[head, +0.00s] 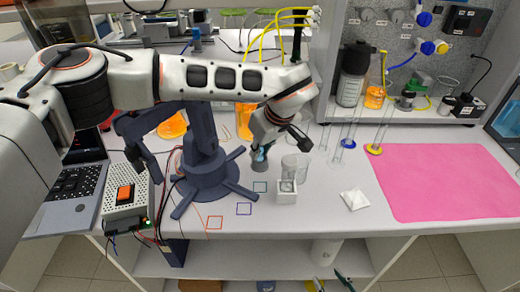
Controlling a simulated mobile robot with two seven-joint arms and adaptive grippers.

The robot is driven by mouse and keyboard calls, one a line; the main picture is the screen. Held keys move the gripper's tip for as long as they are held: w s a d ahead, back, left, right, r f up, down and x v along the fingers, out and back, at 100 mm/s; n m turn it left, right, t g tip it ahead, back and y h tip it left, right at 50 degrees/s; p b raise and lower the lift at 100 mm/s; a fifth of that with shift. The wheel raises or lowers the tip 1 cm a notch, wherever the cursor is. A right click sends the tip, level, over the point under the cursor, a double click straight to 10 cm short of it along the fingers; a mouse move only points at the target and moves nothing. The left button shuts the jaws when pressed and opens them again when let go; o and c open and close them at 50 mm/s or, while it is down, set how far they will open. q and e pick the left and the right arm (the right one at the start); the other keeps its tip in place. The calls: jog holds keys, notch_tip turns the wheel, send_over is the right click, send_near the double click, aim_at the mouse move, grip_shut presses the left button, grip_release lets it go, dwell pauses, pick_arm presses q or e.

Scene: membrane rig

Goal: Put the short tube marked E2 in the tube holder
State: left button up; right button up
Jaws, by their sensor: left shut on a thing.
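My left gripper (280,145) reaches in over the table from the upper left and points down. It is shut on a small item with a bluish tint (262,154), which I take to be the short tube; its E2 mark cannot be read. The item is just above or at a small grey cup-like piece (259,164), and I cannot tell whether they touch. I cannot tell for certain which piece is the tube holder. My right gripper is not in view.
Clear beakers (297,166) and a small white block (287,197) stand right of the gripper. A dark blue stand (203,175) with splayed feet is to the left. A pink mat (445,180) lies right. Outlined squares (244,209) mark the clear table front.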

pick_arm(q)
jog(key=shift+s+f, duration=0.25)
jog(key=shift+f, duration=0.25)
jog(key=shift+s+f, duration=0.2)
jog(key=shift+f, duration=0.3)
jog(key=o, duration=1)
jog(key=shift+f, duration=0.1)
jog(key=shift+w+f, duration=0.25)
jog(key=shift+w, duration=0.05)
jog(key=shift+d+r, duration=0.1)
jog(key=shift+r, duration=0.2)
jog(key=shift+w, duration=0.1)
jog(key=shift+r, duration=0.45)
jog(key=v, duration=1.1)
jog(key=shift+d+r, duration=0.15)
